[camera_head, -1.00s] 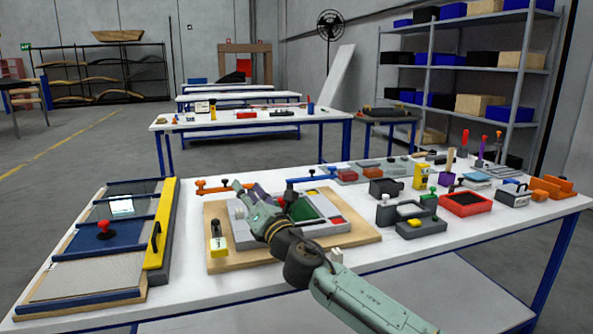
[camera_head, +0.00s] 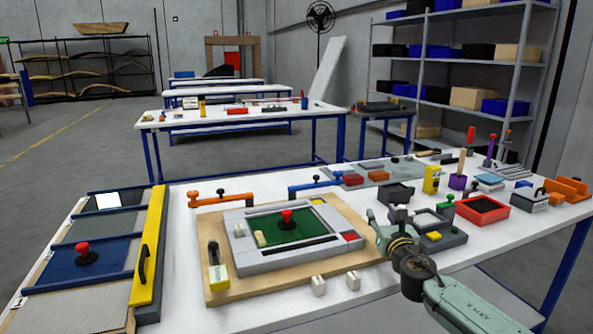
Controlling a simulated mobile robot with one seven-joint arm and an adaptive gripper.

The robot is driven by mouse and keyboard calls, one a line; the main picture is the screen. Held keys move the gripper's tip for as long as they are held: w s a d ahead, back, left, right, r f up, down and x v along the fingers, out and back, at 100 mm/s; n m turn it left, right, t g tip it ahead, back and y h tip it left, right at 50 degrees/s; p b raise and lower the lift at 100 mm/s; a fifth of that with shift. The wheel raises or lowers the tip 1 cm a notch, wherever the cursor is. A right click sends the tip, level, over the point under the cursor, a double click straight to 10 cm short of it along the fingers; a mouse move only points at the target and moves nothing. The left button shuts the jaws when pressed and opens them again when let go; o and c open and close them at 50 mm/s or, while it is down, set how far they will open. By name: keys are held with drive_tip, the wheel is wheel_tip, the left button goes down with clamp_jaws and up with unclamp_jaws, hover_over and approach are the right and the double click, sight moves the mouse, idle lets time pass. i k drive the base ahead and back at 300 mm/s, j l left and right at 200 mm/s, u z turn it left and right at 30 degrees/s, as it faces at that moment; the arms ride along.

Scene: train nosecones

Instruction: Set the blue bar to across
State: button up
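The blue bar (camera_head: 316,186) lies behind the grey fixture (camera_head: 240,260) on the wooden board (camera_head: 225,290), toward its right. It is a thin bar with a dark knob on top, running roughly left to right in the picture. An orange bar (camera_head: 222,201) of similar form is to its left. My gripper (camera_head: 384,216) is to the right of the board, apart from the blue bar and nearer the camera. Its fingers are small and partly merge with the things behind, so I cannot tell whether they are open.
A red knob (camera_head: 287,218) stands on the green panel of the fixture. Two small white blocks (camera_head: 318,285) lie at the board's front edge. A yellow-edged panel (camera_head: 150,255) stands at left. Bins and tools, including a red tray (camera_head: 482,209), crowd the right.

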sight(309, 187)
drive_tip(key=i+j, duration=0.2)
drive_tip(key=i, duration=0.15)
drive_tip(key=i+j+z, duration=0.15)
drive_tip(key=i, duration=0.2)
drive_tip(key=j, duration=0.75)
drive_tip(key=k, duration=0.05)
